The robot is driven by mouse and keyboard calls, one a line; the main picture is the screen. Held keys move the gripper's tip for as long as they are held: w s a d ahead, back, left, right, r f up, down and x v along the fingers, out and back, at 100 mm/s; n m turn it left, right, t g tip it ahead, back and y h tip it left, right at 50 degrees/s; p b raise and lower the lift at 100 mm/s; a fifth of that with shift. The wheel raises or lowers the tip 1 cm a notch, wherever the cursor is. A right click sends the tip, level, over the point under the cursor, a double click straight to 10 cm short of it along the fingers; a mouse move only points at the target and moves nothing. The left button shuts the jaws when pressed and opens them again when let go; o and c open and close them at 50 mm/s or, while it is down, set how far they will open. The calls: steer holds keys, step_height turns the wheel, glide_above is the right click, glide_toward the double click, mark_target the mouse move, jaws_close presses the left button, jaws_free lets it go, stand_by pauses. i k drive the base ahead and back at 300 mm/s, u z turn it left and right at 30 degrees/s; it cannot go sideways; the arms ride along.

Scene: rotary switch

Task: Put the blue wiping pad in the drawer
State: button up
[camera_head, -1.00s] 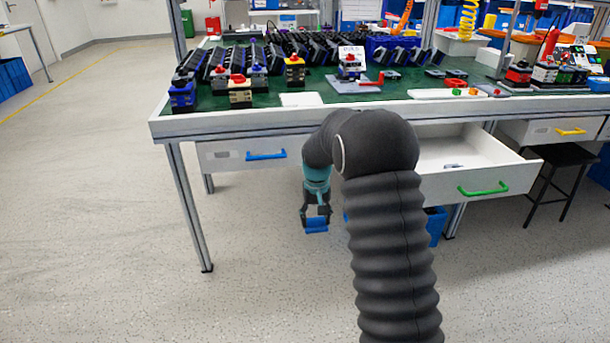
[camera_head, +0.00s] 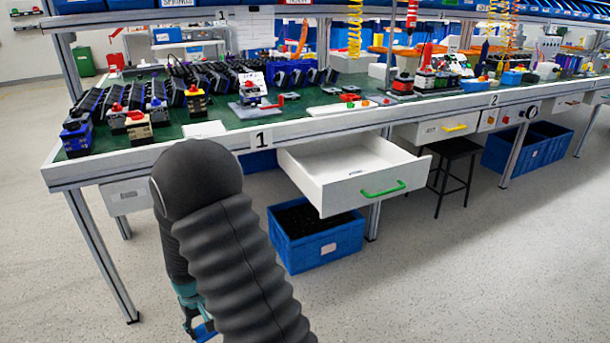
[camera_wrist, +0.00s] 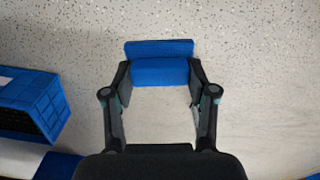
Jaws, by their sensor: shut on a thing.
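The blue wiping pad (camera_wrist: 160,70) is between the fingertips of my gripper (camera_wrist: 160,82) in the wrist view, with bare floor behind it. My gripper is shut on it. In the head view the pad (camera_head: 204,332) shows only in part at the lower left, and my arm hides most of the gripper. The open white drawer (camera_head: 345,193) with the green handle (camera_head: 383,188) is pulled out under the bench, up and to the right of my gripper. The visible part of its inside looks empty.
A blue crate (camera_head: 320,245) stands on the floor below the drawer; a blue crate (camera_wrist: 45,100) also shows at the wrist view's left. A bench leg (camera_head: 103,257) is left of my arm. A black stool (camera_head: 455,150) stands right of the drawer. Open floor lies in front.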

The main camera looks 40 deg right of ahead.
mark_target(346, 172)
steer(key=u, duration=1.9)
steer(key=k, duration=1.25)
steer(key=z, duration=2.2)
